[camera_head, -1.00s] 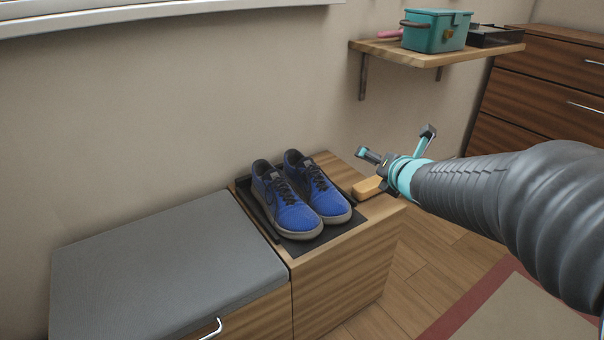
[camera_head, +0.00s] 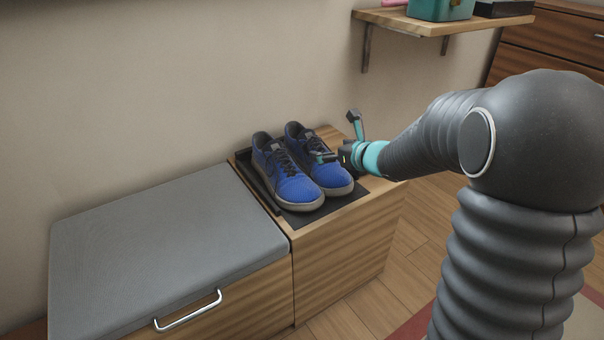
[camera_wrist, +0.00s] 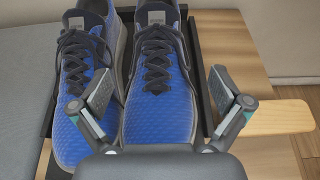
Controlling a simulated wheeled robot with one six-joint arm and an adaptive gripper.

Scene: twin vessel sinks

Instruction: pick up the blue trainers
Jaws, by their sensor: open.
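The blue trainers (camera_head: 287,185) stand side by side on a black tray (camera_head: 303,218) on top of a wooden cabinet. They have dark laces and pale soles. In the wrist view they also show, with the right-hand shoe (camera_wrist: 158,95) between my fingers and the left-hand shoe (camera_wrist: 82,90) partly behind the left finger. My gripper (camera_head: 338,137) is open and empty, at the right-hand shoe in the head view. One finger overlaps that shoe in the picture; I cannot tell whether it touches. In the wrist view the fingertips of my gripper (camera_wrist: 162,88) are spread wide.
A wooden-handled item (camera_wrist: 278,118) lies right of the tray in the wrist view. A grey cushioned bench (camera_head: 165,245) adjoins the cabinet (camera_head: 345,245) on the left. A wall shelf (camera_head: 440,22) holds a teal box (camera_head: 440,8). The wall is close behind the shoes.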

